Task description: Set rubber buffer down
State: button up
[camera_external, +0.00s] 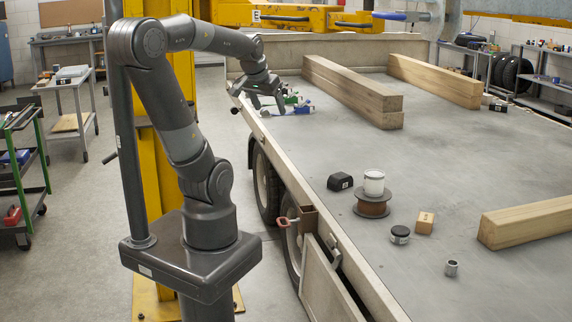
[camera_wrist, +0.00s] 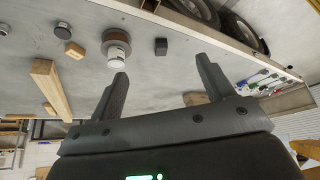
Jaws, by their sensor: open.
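A small black block, which looks like the rubber buffer (camera_external: 340,182), rests on the grey trailer bed (camera_external: 440,150), left of a white can. It also shows in the wrist view (camera_wrist: 161,46), beyond the gap between my fingers and touching neither. My gripper (camera_external: 268,103) is over the left side of the trailer bed, farther back than the black block. In the wrist view my gripper (camera_wrist: 161,68) has its two fingers wide apart with nothing between them.
A white can (camera_external: 374,183) stands on a brown spool (camera_external: 372,205). A black tin (camera_external: 400,235), wooden block (camera_external: 425,223) and metal cup (camera_external: 451,267) stand nearby. Timbers (camera_external: 350,85) lie behind and at right (camera_external: 530,222). Small tools (camera_external: 297,107) lie near my gripper. The middle bed is clear.

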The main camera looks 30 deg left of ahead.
jog(key=s, duration=0.6)
jog(key=shift+a+f+n, duration=0.35)
jog(key=shift+f+n, duration=0.05)
jog(key=shift+f, duration=0.05)
dwell(0.7)
